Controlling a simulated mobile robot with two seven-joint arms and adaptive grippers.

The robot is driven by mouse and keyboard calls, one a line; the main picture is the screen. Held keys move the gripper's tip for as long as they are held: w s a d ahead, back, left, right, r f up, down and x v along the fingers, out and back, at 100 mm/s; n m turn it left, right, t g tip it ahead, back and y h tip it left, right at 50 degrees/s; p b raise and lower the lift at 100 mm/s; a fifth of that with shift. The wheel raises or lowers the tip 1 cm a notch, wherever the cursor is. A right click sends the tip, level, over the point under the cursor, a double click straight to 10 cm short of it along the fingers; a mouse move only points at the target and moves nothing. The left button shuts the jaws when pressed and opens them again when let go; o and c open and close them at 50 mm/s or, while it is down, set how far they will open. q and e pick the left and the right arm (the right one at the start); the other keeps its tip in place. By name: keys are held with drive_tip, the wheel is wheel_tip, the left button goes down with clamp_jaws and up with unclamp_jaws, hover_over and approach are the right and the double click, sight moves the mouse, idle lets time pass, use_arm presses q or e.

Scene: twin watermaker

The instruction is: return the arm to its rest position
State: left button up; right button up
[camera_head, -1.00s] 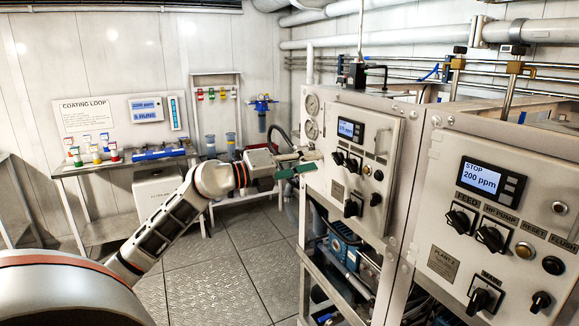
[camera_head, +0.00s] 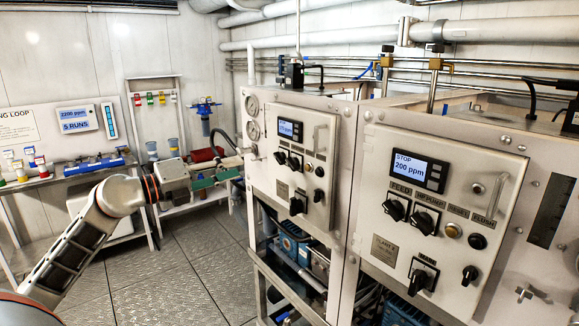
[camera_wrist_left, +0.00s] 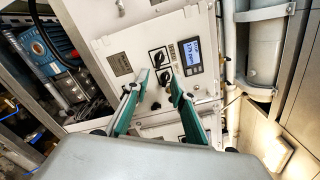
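My left arm (camera_head: 75,255) reaches in from the left in the head view. Its left gripper (camera_head: 236,173) is beside the left edge of the farther control panel (camera_head: 318,141), with what looks like a small gap. In the left wrist view the two green fingers of the left gripper (camera_wrist_left: 156,78) stand apart with nothing between them. Behind them are a panel with a lit display (camera_wrist_left: 192,56) and black knobs (camera_wrist_left: 157,57). My right gripper is in neither view.
The nearer panel (camera_head: 445,205) reads STOP, 200 ppm. Pressure gauges (camera_head: 252,104) and pipes are close to the left gripper. A bench with coloured bottles (camera_head: 40,166) stands at the left. The plated floor (camera_head: 165,280) is clear.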

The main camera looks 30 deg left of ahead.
use_arm(q)
drive_tip(key=shift+f, duration=0.1)
drive_tip(key=s+d+f+n+y, duration=0.2)
drive_tip(key=s+d+f+n, duration=0.3)
drive_tip(key=f, duration=0.7)
drive_tip(key=d+f+n+y, duration=0.1)
drive_tip(key=d+f+n, duration=0.1)
drive_tip(key=f+n, duration=0.75)
drive_tip(key=s+d+f+n+y, duration=0.2)
drive_tip(key=s+d+f+n, duration=0.15)
drive_tip(key=f, duration=1.05)
drive_tip(key=s+d+f+n+g, duration=0.3)
drive_tip(key=s+d+f, duration=0.4)
drive_tip(key=f, duration=0.3)
drive_tip(key=s+d+f+n+g, duration=0.3)
drive_tip(key=s+d+f, duration=0.4)
drive_tip(key=f, duration=0.3)
drive_tip(key=shift+s+d, duration=0.35)
drive_tip(key=shift+d, duration=0.3)
